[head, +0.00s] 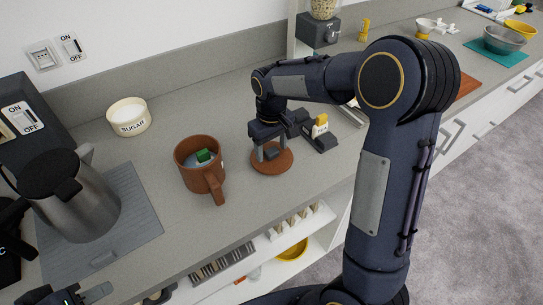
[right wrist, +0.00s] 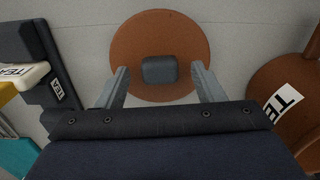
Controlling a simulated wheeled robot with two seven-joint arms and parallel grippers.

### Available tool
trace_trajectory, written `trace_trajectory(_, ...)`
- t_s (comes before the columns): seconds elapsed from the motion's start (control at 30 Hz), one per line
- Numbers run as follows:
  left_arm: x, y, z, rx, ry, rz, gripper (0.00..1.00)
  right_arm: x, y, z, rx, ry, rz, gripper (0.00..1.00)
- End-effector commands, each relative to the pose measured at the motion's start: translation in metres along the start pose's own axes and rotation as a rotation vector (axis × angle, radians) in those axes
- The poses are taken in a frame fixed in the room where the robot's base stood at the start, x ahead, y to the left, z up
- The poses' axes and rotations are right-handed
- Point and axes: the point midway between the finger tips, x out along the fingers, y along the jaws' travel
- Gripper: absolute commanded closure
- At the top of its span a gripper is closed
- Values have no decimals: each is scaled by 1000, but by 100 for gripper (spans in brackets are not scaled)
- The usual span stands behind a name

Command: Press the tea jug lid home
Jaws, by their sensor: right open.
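The tea jug (head: 187,179), brown with a handle toward the front, stands open on the counter. A green and grey thing (head: 203,156) shows in its mouth. Its round brown lid (head: 262,169) lies on the counter right of the jug, apart from it. My right gripper (head: 268,150) is above the lid, open, pointing down. In the right wrist view its fingers stand either side of the lid's dark knob (right wrist: 160,70), with gaps. The jug (right wrist: 262,88) shows there at the right edge. My left gripper (head: 85,296) is partly cut off at the bottom left; its opening is unclear.
A steel kettle (head: 85,205) stands on a grey mat (head: 137,222) at left. A sugar bowl (head: 129,118) is behind the jug. A dark holder with a yellow-topped tag (head: 320,125) stands just right of the lid. Open shelves (head: 240,290) are below the counter's front edge.

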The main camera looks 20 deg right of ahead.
Motion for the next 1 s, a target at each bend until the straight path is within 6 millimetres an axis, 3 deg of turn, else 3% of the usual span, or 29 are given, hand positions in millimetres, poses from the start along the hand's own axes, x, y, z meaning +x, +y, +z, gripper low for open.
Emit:
trace_trajectory(0.17,0,0,0,0,0,0,64,0,0,0,1,0,0,41)
trace_trajectory(0.5,0,0,0,0,0,0,64,0,0,0,1,0,0,85)
trace_trajectory(0.8,0,0,0,0,0,0,64,-2,0,0,1,1,0,87)
trace_trajectory(1.0,0,0,0,0,0,0,64,-18,0,-1,1,4,0,87)
